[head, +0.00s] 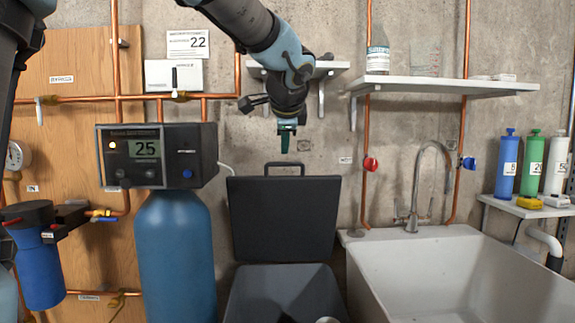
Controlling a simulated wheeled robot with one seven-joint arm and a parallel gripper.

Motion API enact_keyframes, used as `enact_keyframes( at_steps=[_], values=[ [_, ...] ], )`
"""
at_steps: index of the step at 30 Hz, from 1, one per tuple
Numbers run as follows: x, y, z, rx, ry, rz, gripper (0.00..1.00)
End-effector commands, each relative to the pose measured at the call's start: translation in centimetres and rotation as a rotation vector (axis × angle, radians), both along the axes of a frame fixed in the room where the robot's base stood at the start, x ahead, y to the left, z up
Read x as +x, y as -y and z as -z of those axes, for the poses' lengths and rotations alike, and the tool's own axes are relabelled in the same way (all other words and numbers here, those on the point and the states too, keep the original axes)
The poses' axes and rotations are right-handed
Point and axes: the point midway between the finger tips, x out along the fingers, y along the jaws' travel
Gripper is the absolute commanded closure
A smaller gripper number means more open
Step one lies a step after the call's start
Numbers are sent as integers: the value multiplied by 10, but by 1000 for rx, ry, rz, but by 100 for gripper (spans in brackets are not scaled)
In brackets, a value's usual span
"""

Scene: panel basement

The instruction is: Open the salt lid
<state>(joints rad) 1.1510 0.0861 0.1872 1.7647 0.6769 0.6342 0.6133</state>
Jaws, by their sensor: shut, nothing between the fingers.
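The salt bin (286,280) stands on the floor in the lower middle of the head view, between the blue tank and the sink. Its dark grey lid (284,220) is swung up and stands upright at the back, with a handle loop (284,165) on its top edge. The bin's inside shows, with a pale round thing (327,320) at its lower edge. My gripper (286,142) points down above the lid's handle, shut and empty, apart from the handle in the picture. The bottom of the bin is cut off by the frame.
The blue tank (173,255) with its control head (157,155) stands close left of the bin. The white sink (455,280) is close right. Copper pipes with a red valve (370,164) run up the wall. Shelves (440,88) hang above.

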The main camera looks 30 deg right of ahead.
Motion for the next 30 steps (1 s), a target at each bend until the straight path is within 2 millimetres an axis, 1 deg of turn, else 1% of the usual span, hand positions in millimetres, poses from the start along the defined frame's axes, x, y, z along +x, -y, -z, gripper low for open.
enact_keyframes(
  at_steps=[5, 17, 19, 21, 24, 30],
  values=[
    [12, 5, 11, 4, -2, -2, 100],
    [67, 31, 64, 5, -2, -1, 100],
    [78, 36, 59, 2, 0, -2, 100],
    [87, 40, 59, 1, -1, -2, 100],
    [96, 45, 59, 1, -1, -1, 100],
    [103, 48, 60, 1, 0, 1, 100]
  ],
)
